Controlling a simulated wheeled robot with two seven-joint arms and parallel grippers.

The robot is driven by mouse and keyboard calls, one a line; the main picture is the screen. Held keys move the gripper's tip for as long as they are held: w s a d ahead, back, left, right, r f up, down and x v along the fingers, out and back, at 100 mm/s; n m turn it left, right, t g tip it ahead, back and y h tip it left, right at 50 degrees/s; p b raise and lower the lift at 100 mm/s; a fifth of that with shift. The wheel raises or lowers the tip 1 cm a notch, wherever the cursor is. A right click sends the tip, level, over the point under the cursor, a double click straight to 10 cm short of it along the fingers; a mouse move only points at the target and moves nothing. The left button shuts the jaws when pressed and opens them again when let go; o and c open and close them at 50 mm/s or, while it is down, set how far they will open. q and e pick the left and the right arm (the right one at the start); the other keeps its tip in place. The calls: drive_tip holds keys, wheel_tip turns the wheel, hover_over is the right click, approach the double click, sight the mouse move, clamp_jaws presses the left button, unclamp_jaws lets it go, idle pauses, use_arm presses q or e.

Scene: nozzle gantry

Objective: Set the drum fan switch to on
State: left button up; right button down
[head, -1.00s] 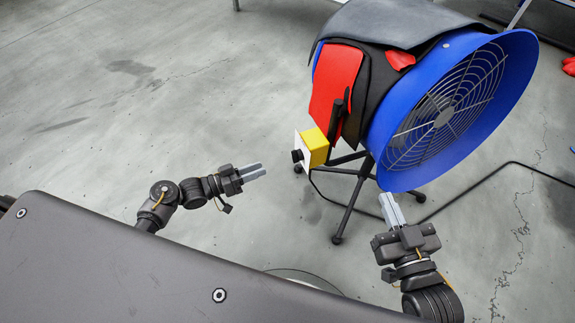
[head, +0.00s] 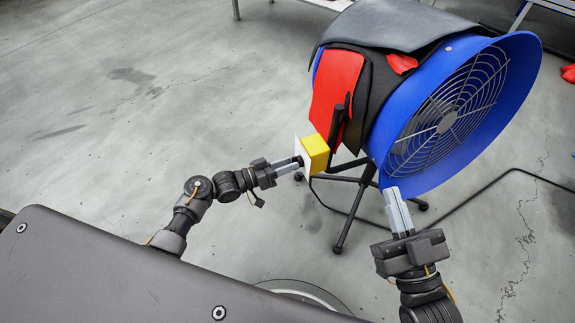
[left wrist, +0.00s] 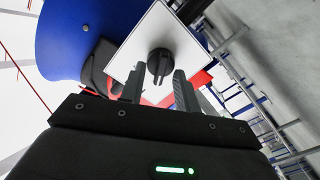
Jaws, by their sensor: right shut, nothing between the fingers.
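The drum fan (head: 395,110) is blue with a round wire grille, on a dark stand. A yellow switch box (head: 316,150) with a white face plate is at its left side. The black rotary knob on the plate (left wrist: 160,65) shows in the left wrist view; its pointer slants down to the right. My left gripper (head: 295,164) is open at the knob; in the left wrist view its fingers (left wrist: 159,82) stand on either side, with gaps visible. Its fingertips hide most of the knob in the head view. My right gripper (head: 390,190) is shut and empty below the fan's rim.
Grey and red cloths (head: 334,95) drape over the fan. A black cable (head: 480,192) runs across the floor. A dark flat surface (head: 120,270) fills the lower left. The grey floor (head: 150,130) on the left is clear.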

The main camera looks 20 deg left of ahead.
use_arm(q)
drive_tip(key=shift+d, duration=0.1)
clamp_jaws()
